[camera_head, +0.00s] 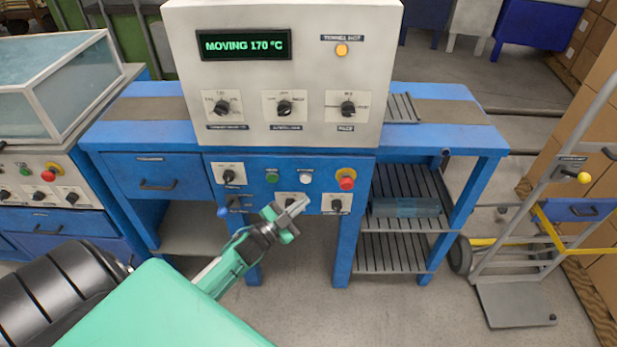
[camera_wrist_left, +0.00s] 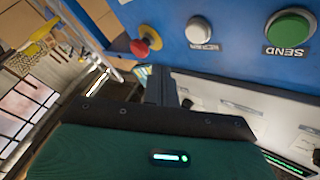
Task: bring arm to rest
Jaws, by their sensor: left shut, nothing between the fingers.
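My left arm comes in from the lower left of the head view, and its gripper (camera_head: 290,213) is shut and empty in front of the lower blue control panel (camera_head: 255,179). Its fingers partly cover a knob at the panel's lower middle. In the left wrist view the shut fingers (camera_wrist_left: 160,88) show below a red button (camera_wrist_left: 148,37), a white button (camera_wrist_left: 199,28) and a green button marked SEND (camera_wrist_left: 290,26). I cannot tell whether the fingertips touch the panel. My right gripper is not in view.
A white console (camera_head: 284,75) above reads MOVING 170 °C. A red knob (camera_head: 346,179) sits on the panel's right. A slatted rack (camera_head: 400,240) stands right of it, then a hand truck (camera_head: 520,270). A glass-topped case (camera_head: 60,85) stands left. Floor in front is clear.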

